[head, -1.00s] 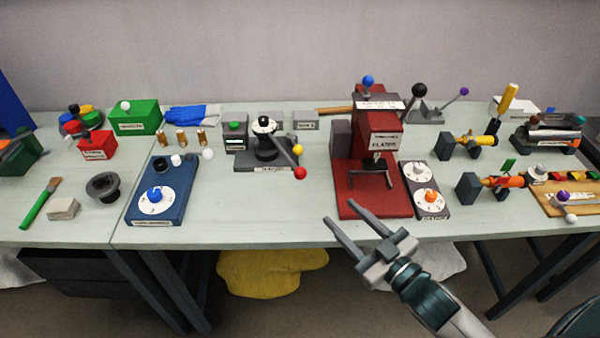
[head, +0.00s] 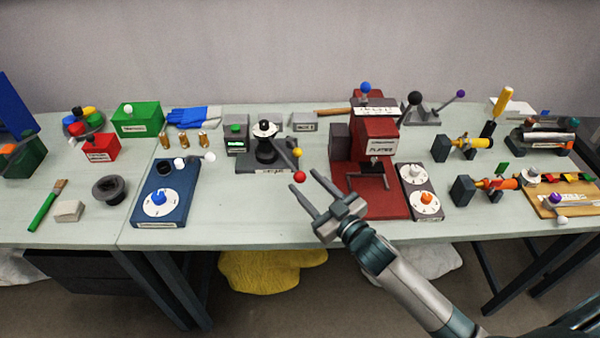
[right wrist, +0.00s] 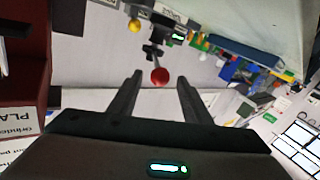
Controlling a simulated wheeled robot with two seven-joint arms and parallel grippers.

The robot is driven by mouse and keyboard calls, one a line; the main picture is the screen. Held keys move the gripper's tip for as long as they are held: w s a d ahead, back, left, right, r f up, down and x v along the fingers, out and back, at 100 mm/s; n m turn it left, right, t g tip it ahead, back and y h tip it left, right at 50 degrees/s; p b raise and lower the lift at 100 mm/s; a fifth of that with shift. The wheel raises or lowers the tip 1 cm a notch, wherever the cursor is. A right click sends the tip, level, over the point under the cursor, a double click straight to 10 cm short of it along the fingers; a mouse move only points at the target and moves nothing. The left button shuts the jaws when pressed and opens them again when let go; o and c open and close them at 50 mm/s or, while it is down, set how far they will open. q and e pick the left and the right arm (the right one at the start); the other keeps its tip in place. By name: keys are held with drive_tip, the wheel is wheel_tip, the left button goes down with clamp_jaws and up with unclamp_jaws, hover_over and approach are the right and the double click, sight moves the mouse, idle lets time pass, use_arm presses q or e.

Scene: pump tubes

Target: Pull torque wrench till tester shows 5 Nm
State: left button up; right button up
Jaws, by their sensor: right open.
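The grey tester stand (head: 245,166) is at the back middle of the table, with a black round body (head: 265,150) and a small box with a lit green display (head: 236,146); its digits are too small to read. A dark lever, which looks like the torque wrench, runs from the body toward the front right and ends in a red ball (head: 300,177). A yellow ball (head: 297,152) is beside it. My right gripper (head: 303,180) is open, its fingertips close to the red ball. In the right wrist view the red ball (right wrist: 160,76) appears between the fingertips; contact cannot be told. My left gripper is out of view.
A dark red press (head: 385,195) stands just right of my right gripper. A blue dial base (head: 172,210) is to the left. A grey dial panel (head: 410,185) is right of the press.

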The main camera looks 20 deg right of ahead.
sight(300, 176)
drive_tip(key=shift+p+x, duration=0.35)
drive_tip(key=shift+x, duration=1.55)
clamp_jaws()
